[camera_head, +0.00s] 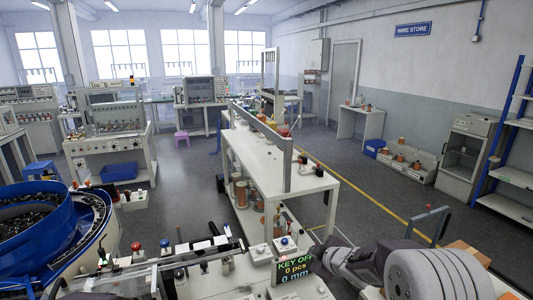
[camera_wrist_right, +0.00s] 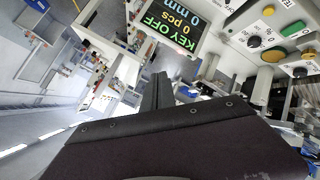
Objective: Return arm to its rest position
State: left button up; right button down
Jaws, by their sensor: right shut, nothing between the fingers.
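My right arm (camera_head: 365,265) comes in from the lower right in the head view. Its gripper (camera_head: 318,262) points left, beside the small display (camera_head: 294,269) that reads "KEY OFF, 0 pcs, 0 mm". I cannot tell from this view whether it touches the display. In the right wrist view the gripper's fingers (camera_wrist_right: 157,92) are together with nothing between them. The display (camera_wrist_right: 180,22) also shows there, beyond the fingers. My left gripper is not in view.
A machine bench (camera_head: 225,273) with buttons and rails fills the front. A blue bowl (camera_head: 75,205) with dark small parts stands at the left. A white table (camera_head: 310,183) with spools stands ahead. Grey floor (camera_head: 400,205) is open to the right. The wrist view shows a knob panel (camera_wrist_right: 275,35).

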jog(key=s+d+f+m+g, duration=0.1)
jog(key=s+f+m+g, duration=0.2)
jog(key=s, duration=0.7)
jog(key=s+f+m+g+h, duration=0.1)
jog(key=s+f+m+g, duration=0.2)
jog(key=s, duration=0.7)
jog(key=s+d+f+m+g+h, duration=0.1)
jog(key=s+f+m+g, duration=0.2)
jog(key=s+m, duration=0.3)
jog(key=s, duration=0.4)
jog(key=shift+d+f, duration=0.15)
jog(key=shift+d, duration=0.15)
dwell(1.2)
